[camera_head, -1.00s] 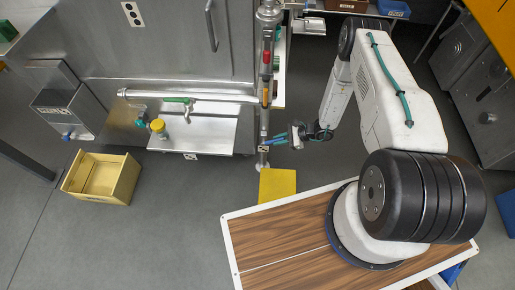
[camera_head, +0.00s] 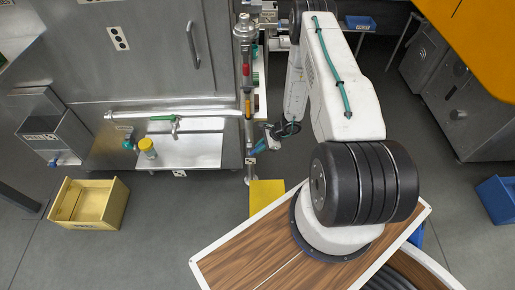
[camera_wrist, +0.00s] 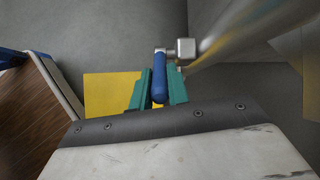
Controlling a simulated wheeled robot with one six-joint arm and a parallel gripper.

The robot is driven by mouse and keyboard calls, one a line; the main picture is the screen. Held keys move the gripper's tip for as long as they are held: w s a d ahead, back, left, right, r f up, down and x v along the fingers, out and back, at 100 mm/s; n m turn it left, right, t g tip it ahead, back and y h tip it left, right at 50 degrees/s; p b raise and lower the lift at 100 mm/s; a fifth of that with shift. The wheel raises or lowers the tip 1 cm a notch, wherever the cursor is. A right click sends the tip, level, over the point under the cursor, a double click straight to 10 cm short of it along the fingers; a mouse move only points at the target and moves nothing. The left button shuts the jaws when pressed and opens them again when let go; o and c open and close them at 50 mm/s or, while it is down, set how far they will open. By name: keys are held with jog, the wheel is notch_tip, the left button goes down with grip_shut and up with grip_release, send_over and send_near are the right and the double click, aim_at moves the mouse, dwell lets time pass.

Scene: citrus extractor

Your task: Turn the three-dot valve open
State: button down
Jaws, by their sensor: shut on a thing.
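A blue valve handle (camera_wrist: 159,84) sticks out from a metal fitting (camera_wrist: 181,48) on the upright steel pipe in the wrist view. My gripper (camera_wrist: 160,91) has its two teal fingers on either side of this handle and is shut on it. In the head view my gripper (camera_head: 261,146) is low beside the upright pipe (camera_head: 248,110), on its right. A small white dotted plate (camera_head: 250,161) sits by the pipe near my gripper; its dots are too small to count. Red (camera_head: 246,70) and orange (camera_head: 248,101) handles sit higher on the pipe.
A steel cabinet (camera_head: 150,70) fills the left, with a dotted plate (camera_head: 118,38), a green-handled tap (camera_head: 174,124) and a yellow-topped jar (camera_head: 147,147). A yellow crate (camera_head: 88,203) stands on the floor. A yellow block (camera_head: 267,195) is below my gripper.

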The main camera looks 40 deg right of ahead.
jog(key=c, duration=1.3)
grip_release()
jog(key=shift+c, duration=0.2)
jog(key=v, duration=0.7)
jog(key=shift+s+d+r, duration=0.15)
jog(key=shift+d+r, duration=0.05)
jog(key=shift+r, duration=0.1)
